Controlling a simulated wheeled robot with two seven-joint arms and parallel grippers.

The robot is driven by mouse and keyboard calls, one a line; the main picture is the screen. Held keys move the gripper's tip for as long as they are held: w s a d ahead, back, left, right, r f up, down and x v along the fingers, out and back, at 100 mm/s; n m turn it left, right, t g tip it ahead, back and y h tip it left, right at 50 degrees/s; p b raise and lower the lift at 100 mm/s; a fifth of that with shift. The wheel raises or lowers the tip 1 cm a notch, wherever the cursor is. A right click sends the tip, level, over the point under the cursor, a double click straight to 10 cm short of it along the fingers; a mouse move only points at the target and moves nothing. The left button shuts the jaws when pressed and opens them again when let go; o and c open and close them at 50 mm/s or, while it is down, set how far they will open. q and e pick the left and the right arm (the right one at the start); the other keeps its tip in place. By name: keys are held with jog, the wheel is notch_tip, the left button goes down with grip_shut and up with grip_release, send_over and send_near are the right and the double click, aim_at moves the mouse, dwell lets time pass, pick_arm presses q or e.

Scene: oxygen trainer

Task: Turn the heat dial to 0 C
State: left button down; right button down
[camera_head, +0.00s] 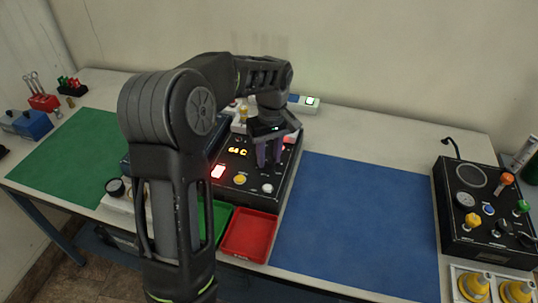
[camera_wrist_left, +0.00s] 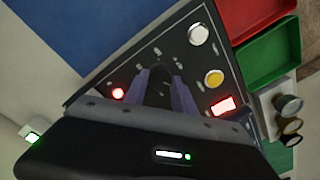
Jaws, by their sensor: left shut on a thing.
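The black control box (camera_head: 225,190) stands in the middle of the table, its lit display (camera_head: 237,151) showing orange digits that look like 64 C. My left gripper (camera_head: 268,157) points down onto the panel's upper part. In the left wrist view my left gripper (camera_wrist_left: 161,84) has its purple fingers closed around a dark knob, which looks like the heat dial; the fingers and palm hide most of it, so its pointer cannot be read. My right gripper is in neither view.
Near the dial are a yellow button (camera_head: 240,179), a white button (camera_head: 267,188) and a lit red-white switch (camera_head: 218,171). Red (camera_head: 250,236) and green trays sit in front. A blue mat (camera_head: 350,220) lies clear to the right; another black panel (camera_head: 480,215) stands far right.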

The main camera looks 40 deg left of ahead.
aim_at(270, 159)
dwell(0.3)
pick_arm(q)
jog(key=c, duration=1)
grip_release()
jog(key=shift+c, duration=0.2)
jog(key=r, duration=0.8)
jog(key=shift+w+b, duration=0.2)
jog(key=shift+b, duration=0.15)
jog(key=shift+f, duration=0.1)
